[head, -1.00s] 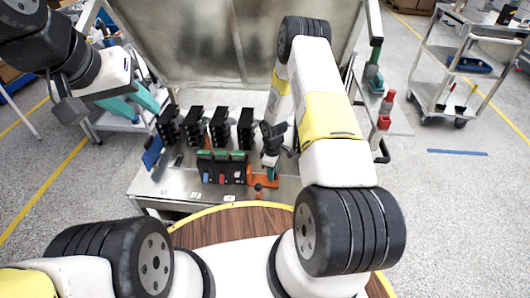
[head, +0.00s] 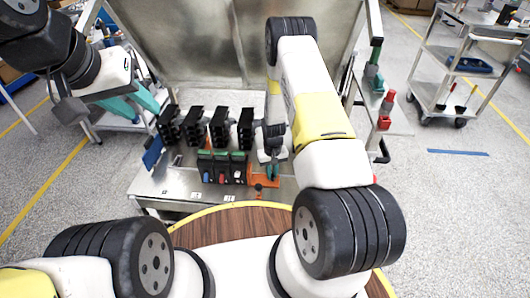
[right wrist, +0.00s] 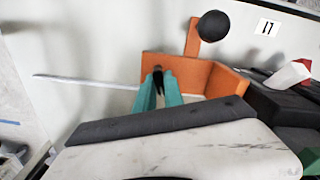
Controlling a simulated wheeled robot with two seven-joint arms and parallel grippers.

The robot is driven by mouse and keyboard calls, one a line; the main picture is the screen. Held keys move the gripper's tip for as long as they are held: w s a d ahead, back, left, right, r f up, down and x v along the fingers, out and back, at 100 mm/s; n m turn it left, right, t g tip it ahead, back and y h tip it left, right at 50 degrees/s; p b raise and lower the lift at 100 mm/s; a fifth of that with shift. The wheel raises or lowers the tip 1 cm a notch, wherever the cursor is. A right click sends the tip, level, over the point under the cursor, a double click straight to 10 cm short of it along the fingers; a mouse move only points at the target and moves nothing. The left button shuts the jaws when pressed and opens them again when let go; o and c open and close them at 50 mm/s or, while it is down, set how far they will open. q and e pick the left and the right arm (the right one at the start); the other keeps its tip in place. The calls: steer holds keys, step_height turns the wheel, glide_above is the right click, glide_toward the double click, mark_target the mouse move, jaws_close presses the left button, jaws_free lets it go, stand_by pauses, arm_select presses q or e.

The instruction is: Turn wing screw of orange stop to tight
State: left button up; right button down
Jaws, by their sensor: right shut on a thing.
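The orange stop (head: 263,181) sits on the bench, right of the breakers. In the right wrist view the orange stop (right wrist: 212,77) is an angled bracket with an upright arm and black ball. My right gripper (head: 272,172) is at the stop, pointing down. In the right wrist view its teal fingers (right wrist: 160,92) are closed around the dark wing screw (right wrist: 158,78), against the orange wall; the fingers partly hide the screw. My left gripper (head: 142,104), with teal fingers, is raised at the upper left, away from the stop; its opening is unclear.
Several breakers with green tops (head: 222,154) stand left of the stop. Several black racks (head: 219,127) stand behind them. A metal panel (head: 200,50) rises at the back. A red bottle (head: 386,108) stands on the right shelf. A wheeled cart (head: 445,90) is further right.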

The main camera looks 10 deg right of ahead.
steer(key=shift+w+m, duration=0.1)
steer(key=shift+m, duration=1.8)
steer(key=c, duration=1.4)
jaws_free()
steer(key=shift+c, duration=0.2)
steer(key=shift+r, duration=3.9)
